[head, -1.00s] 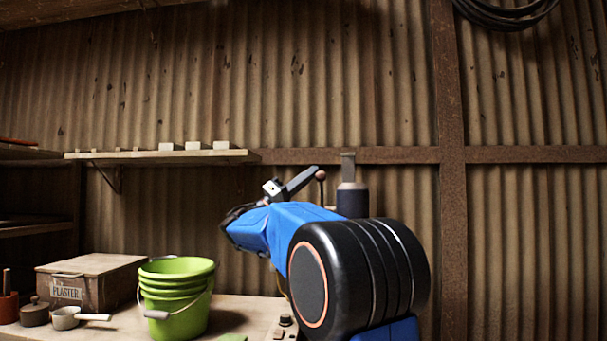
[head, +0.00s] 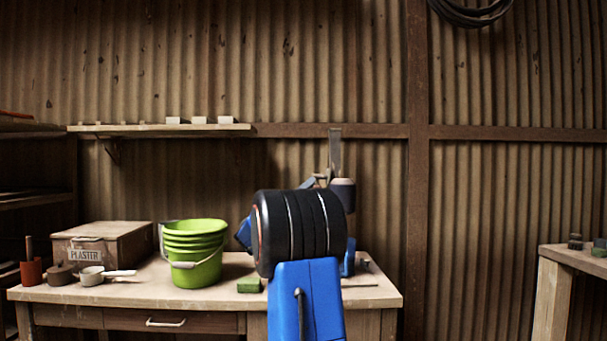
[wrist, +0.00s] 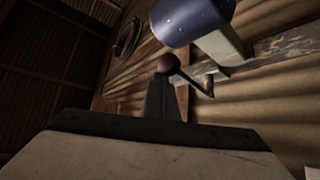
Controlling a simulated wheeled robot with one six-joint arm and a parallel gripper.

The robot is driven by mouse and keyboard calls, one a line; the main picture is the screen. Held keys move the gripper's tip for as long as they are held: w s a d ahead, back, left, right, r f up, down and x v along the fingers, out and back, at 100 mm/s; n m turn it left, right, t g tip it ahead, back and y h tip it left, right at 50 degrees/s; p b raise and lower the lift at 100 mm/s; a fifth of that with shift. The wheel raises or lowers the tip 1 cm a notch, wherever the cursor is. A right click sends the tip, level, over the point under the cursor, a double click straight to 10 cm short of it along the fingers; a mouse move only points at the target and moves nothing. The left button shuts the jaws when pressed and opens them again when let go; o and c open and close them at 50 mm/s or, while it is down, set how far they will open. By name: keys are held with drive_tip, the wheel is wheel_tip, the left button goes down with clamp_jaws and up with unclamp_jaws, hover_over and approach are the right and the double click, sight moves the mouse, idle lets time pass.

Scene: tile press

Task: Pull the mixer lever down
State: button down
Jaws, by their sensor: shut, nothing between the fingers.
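The mixer stands at the back of the bench in the head view, mostly hidden behind my arm; its dark blue cylinder (head: 342,194) and grey upright post (head: 335,150) show. In the wrist view the cylinder (wrist: 190,18) hangs at the top. The mixer lever (wrist: 194,80) is a thin dark rod with a brown ball knob (wrist: 167,64). My gripper (wrist: 163,82) is shut and empty, its tips just below the knob in the picture. Whether they touch the knob I cannot tell. In the head view my arm hides the knob and most of my gripper.
A green bucket stack (head: 195,253) stands left of my arm on the bench (head: 130,293). A plaster box (head: 105,243), pots and a green sponge (head: 249,286) are there too. A shelf (head: 160,129) is on the wall. Another table (head: 572,257) stands at right.

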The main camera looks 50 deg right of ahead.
wheel_tip(320, 180, down, 7)
drive_tip(key=w+d, duration=0.1)
drive_tip(key=shift+w+d, duration=0.25)
drive_tip(key=shift+d, duration=0.05)
idle(0.4)
drive_tip(key=shift+f, duration=0.1)
drive_tip(key=w+a+f, duration=0.1)
drive_tip(key=w+a, duration=0.1)
drive_tip(key=a, duration=0.5)
drive_tip(key=w+a+f, duration=0.1)
drive_tip(key=w+a, duration=0.2)
drive_tip(key=a, duration=0.5)
drive_tip(key=shift+w+a, duration=0.2)
